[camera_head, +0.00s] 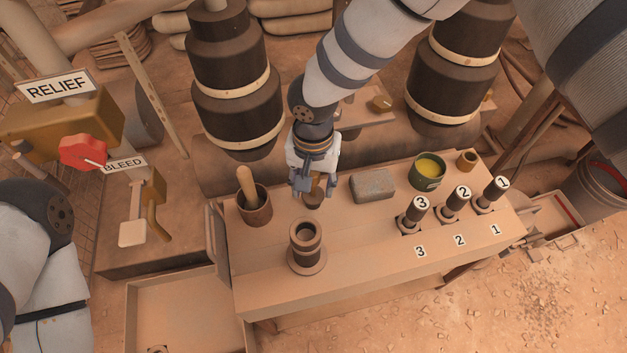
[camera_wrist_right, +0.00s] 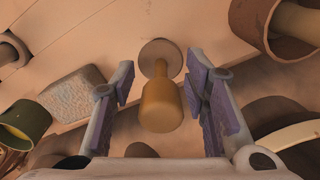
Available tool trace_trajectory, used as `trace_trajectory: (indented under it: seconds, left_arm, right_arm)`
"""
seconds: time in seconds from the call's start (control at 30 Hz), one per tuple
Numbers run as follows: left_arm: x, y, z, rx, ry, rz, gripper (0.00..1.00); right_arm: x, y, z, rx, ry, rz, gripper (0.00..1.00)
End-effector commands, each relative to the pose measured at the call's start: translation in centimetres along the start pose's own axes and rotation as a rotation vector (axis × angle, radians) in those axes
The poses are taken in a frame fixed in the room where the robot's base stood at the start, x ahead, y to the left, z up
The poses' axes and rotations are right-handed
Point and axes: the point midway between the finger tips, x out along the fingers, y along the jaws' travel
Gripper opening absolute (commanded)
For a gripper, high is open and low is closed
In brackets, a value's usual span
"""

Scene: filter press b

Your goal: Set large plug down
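The large plug (camera_wrist_right: 161,108) has an ochre-brown handle, a narrower neck and a round disc at its far end. In the wrist view it stands between the two fingers of my right gripper (camera_wrist_right: 163,90), with a gap showing on each side. The right gripper is open around it. In the head view the right gripper (camera_head: 313,185) points down over the bench (camera_head: 340,270), and the plug (camera_head: 313,199) shows partly below the fingers. The disc looks to be at the bench top, though exact contact is hard to tell. My left gripper is out of view.
A mortar with pestle (camera_head: 255,209) stands left of the gripper. A dark hollow cylinder (camera_head: 306,248) stands in front. A grey block (camera_head: 373,185), a green pot (camera_head: 428,171) and numbered plugs (camera_head: 413,214) are to the right. Bare bench lies between.

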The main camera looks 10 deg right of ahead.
Motion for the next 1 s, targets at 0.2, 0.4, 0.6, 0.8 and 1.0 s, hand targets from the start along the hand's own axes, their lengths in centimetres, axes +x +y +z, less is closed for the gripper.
trace_trajectory:
  seconds: [0.2,0.4,0.6,0.8,1.0]
  left_arm:
    - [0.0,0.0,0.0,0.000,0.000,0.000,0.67]
    - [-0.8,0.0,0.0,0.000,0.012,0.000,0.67]
    - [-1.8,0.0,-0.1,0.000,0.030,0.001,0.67]
    - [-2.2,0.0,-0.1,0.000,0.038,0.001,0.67]
    - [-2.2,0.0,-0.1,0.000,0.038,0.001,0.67]
  right_arm:
    - [-0.1,0.0,0.0,0.000,0.000,0.000,0.42]
    - [-3.4,-0.1,-0.2,0.001,0.006,-0.003,0.42]
    - [-9.0,-0.1,-0.2,0.000,0.007,-0.003,0.42]
    - [-12.0,0.0,-0.1,-0.001,0.002,-0.001,0.42]
    - [-12.4,0.0,0.0,0.000,-0.001,0.000,0.42]
